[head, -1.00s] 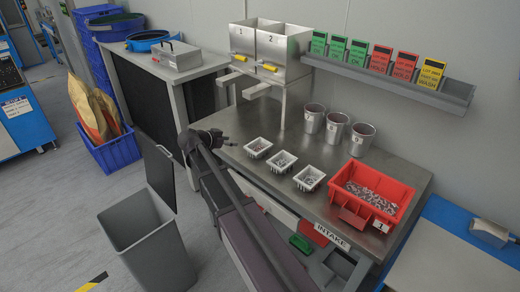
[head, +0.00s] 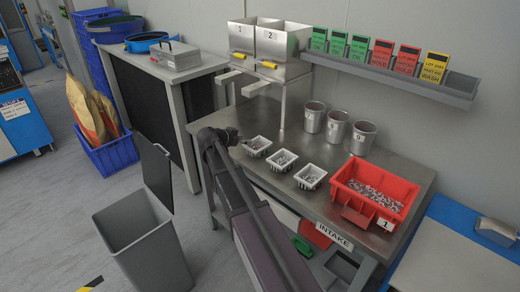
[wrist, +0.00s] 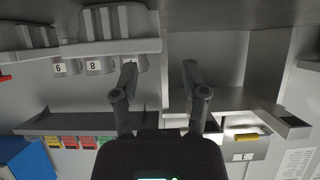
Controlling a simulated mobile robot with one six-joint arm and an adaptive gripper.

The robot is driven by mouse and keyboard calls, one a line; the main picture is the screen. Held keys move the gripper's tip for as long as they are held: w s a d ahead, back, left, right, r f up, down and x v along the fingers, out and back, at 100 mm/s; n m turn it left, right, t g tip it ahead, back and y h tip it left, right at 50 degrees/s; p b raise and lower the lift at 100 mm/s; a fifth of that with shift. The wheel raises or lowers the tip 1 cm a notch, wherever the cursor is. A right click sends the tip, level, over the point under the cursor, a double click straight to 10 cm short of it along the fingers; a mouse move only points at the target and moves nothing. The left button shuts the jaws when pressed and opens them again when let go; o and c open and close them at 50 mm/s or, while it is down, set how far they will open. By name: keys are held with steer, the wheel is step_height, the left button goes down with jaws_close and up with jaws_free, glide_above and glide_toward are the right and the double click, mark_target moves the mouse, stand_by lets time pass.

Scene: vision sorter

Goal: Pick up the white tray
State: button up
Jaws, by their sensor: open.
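Three small white trays stand in a diagonal row on the steel table, each with small metal parts inside: the left tray (head: 257,147), the middle tray (head: 282,160) and the right tray (head: 310,177). My gripper (wrist: 160,74) is open and empty in the wrist view, its two fingers spread apart. The wrist view looks upside down; a ribbed tray (wrist: 110,47) lies at the top, beyond the left finger, and another (wrist: 35,37) is farther left. Neither finger visibly touches a tray.
Several metal cups (head: 337,126) stand behind the trays. A red bin (head: 347,199) of metal parts sits at the table's right. A two-bin steel hopper (head: 270,45) rises at the back left. A card rack (head: 400,77) hangs on the wall. A grey waste bin (head: 150,240) stands left.

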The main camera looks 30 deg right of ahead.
mark_target(258, 148)
steer(key=shift+d+f, duration=0.1)
steer(key=b+x, duration=0.2)
steer(key=x, duration=0.2)
steer(key=shift+f, duration=0.15)
steer(key=shift+d+f+b, duration=0.1)
steer(key=shift+d+b, duration=0.25)
steer(key=shift+b, duration=0.05)
stand_by(0.4)
jaws_close()
